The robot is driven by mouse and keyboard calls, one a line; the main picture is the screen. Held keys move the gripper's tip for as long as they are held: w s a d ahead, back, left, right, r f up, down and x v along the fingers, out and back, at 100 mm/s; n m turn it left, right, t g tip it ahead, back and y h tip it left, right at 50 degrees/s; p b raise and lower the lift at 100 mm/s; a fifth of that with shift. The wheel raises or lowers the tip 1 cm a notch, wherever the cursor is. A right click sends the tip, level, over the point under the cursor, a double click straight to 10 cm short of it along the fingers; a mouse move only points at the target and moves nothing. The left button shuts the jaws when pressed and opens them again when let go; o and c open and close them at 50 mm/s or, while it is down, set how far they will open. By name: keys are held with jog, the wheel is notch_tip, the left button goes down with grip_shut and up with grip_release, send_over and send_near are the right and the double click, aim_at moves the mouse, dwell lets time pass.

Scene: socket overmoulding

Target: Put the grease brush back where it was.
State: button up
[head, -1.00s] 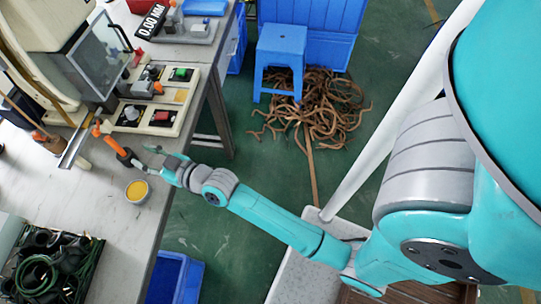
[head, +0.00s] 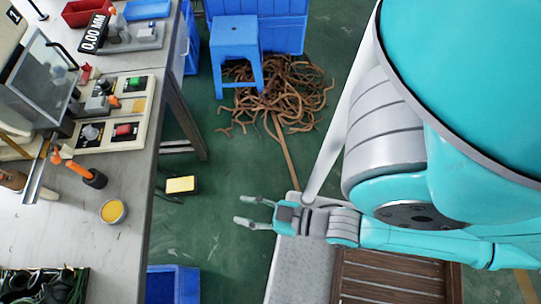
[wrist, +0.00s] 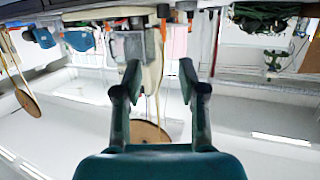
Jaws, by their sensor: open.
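The grease brush (head: 80,170), with an orange handle and a dark round end, is on the grey workbench (head: 130,180) beside the machine in the head view. Its handle end is close to an orange clip-like part (head: 57,155); I cannot tell whether they touch. A round tin of yellow grease (head: 113,211) stands in front of it. My gripper (head: 250,211) is open and empty, clear of the bench, over the floor to the right of the brush. In the wrist view my gripper's fingers (wrist: 158,75) are spread with nothing between them.
A control panel (head: 115,110) with green and red buttons sits behind the brush. A crate of dark cables (head: 40,285) is at the bench's near left. A blue stool (head: 235,45), brown hoses (head: 290,95) and a yellow-topped box (head: 181,185) stand on the floor.

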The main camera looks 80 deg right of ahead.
jog(key=s+r, duration=0.3)
jog(key=s, duration=0.3)
jog(key=shift+a+r+g, duration=0.15)
jog(key=shift+r+g, duration=0.15)
